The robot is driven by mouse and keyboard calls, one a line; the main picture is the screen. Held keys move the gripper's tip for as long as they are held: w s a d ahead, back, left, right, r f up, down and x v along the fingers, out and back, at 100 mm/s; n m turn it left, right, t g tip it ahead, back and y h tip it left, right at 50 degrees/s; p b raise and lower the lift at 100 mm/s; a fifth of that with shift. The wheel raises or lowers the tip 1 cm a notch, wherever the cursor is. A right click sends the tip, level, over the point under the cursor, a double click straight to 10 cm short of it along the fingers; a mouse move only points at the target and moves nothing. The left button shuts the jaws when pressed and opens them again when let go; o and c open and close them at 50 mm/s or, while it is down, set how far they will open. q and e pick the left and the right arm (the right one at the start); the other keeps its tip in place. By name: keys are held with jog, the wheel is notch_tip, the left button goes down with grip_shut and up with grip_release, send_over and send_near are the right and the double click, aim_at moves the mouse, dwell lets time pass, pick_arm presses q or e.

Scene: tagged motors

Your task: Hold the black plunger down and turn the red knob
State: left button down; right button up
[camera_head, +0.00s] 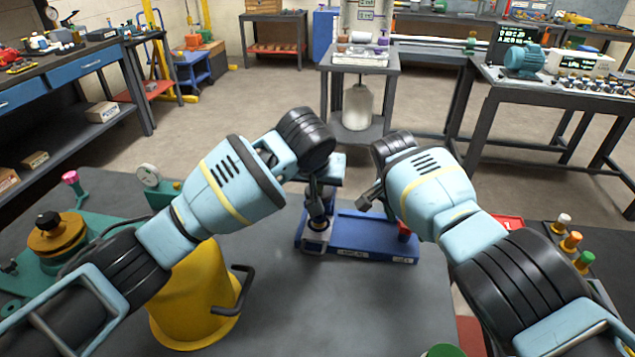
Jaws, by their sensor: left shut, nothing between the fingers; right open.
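A blue fixture base (365,248) lies on the grey bench. The red knob (404,231) stands at its right part, partly covered by my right arm. My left gripper (318,208) is shut, pointing down over a small metal housing (315,240) at the base's left end. I cannot make out the black plunger apart from the dark fingers there, nor tell whether they touch it or how far down it is. My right gripper (369,196) is open and empty, above the base and to the upper left of the red knob, apart from it.
A yellow cylinder with a black handle (195,300) stands left of the fixture, under my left arm. A gauge (149,176) and a green fixture with a brass part (57,235) are further left. Coloured-top pieces (571,241) stand at right. The bench front middle (330,310) is clear.

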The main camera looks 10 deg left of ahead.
pick_arm(q)
jog(key=shift+f, duration=0.2)
pick_arm(e)
jog(key=shift+f+n, duration=0.15)
jog(key=shift+n, duration=0.25)
jog(key=shift+s+d+n+t, duration=0.15)
jog(key=shift+n+t, duration=0.25)
jog(key=shift+n, duration=0.4)
jog(key=n+y, duration=0.1)
jog(key=n, duration=0.3)
jog(key=shift+d+n+t, duration=0.1)
jog(key=shift+n+t, duration=0.2)
jog(key=shift+t, duration=0.1)
jog(key=n+y, duration=0.1)
jog(key=n, duration=0.2)
jog(key=shift+d+t, duration=0.1)
jog(key=shift+t, duration=0.2)
jog(key=n+y, duration=0.1)
jog(key=n, duration=0.3)
jog(key=shift+n, duration=0.3)
jog(key=shift+c, duration=0.4)
